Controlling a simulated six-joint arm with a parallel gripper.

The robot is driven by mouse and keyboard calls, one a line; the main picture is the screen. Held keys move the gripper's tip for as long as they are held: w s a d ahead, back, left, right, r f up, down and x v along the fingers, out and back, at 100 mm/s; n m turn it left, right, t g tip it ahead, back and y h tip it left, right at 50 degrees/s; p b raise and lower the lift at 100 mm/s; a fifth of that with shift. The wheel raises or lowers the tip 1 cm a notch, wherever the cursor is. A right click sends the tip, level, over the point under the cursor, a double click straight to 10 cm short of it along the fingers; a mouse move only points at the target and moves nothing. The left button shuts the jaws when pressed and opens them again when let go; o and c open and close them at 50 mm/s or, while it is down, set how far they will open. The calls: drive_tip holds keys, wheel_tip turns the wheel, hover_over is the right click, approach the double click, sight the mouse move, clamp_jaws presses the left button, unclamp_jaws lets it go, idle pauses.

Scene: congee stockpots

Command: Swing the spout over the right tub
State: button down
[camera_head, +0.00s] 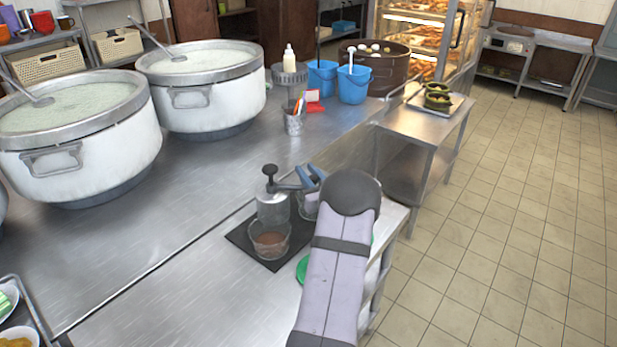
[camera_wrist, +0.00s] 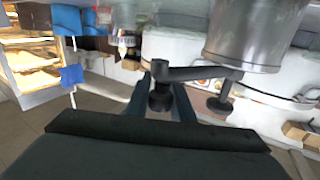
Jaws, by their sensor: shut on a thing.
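A steel pump dispenser (camera_head: 273,208) with a black knob (camera_head: 269,170) stands on a black mat (camera_head: 240,238). Its dark spout (camera_head: 287,187) points right in the head view, toward my gripper (camera_head: 312,175). In the wrist view, my gripper's fingers (camera_wrist: 161,98) are on both sides of the spout's end, shut on the spout (camera_wrist: 200,73). A clear left tub (camera_head: 270,243) with brown sauce stands in front of the dispenser. The right tub (camera_head: 307,208) is mostly hidden behind my arm; the spout's end appears above or near it, but exact alignment is unclear.
Two large white stockpots (camera_head: 205,95) of congee stand at the back left of the steel counter (camera_head: 180,220). A tool cup (camera_head: 293,121) and blue buckets (camera_head: 354,84) are farther back. A green round thing (camera_head: 302,268) is partly hidden by my arm. Counter left of the mat is clear.

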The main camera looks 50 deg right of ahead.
drive_tip(key=shift+w+d+n+t+y+b, duration=0.2)
drive_tip(key=shift+w+d+n+t+y, duration=0.15)
drive_tip(key=shift+w+n+y, duration=0.45)
drive_tip(key=shift+w+d+n+t+y+b, duration=0.2)
drive_tip(key=shift+w+n+t+y, duration=0.25)
drive_tip(key=shift+y, duration=0.65)
drive_tip(key=shift+s, duration=0.15)
drive_tip(key=c, duration=1.5)
unclamp_jaws()
drive_tip(key=shift+c, duration=0.2)
drive_tip(key=b+v, duration=0.1)
drive_tip(key=v, duration=0.6)
drive_tip(key=shift+s, duration=0.2)
drive_tip(key=shift+a+r, duration=0.1)
